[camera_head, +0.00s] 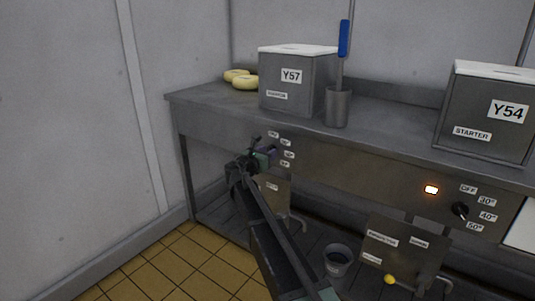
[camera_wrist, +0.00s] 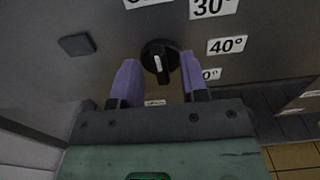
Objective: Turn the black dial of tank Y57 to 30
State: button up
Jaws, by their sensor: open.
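Tank Y57 (camera_head: 285,85) is a grey box with a white lid on the metal counter, above the panel labels. In the wrist view its black dial (camera_wrist: 159,60) is round with a raised grip and a white mark that runs nearly upright in the picture. The labels 30° (camera_wrist: 213,7) and 40° (camera_wrist: 227,45) sit to its right; a label above is cut off. My gripper (camera_wrist: 157,63) is open, its two purple fingers either side of the dial, with gaps visible. In the head view my gripper (camera_head: 264,154) is at the panel and hides the dial.
A dark square (camera_wrist: 75,45) sits left of the dial. Tank Y54 (camera_head: 488,115) stands at right, with a lit orange lamp (camera_head: 431,189) and its own black dial (camera_head: 460,210). A cup with a blue-handled tool (camera_head: 338,106) and cheeses (camera_head: 244,82) stand on the counter. A bucket (camera_head: 337,260) is below.

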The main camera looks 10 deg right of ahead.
jog(key=shift+w+d, duration=0.15)
grip_shut()
dwell(0.4)
jog(key=shift+d+m, duration=0.1)
jog(key=shift+m, duration=4.3)
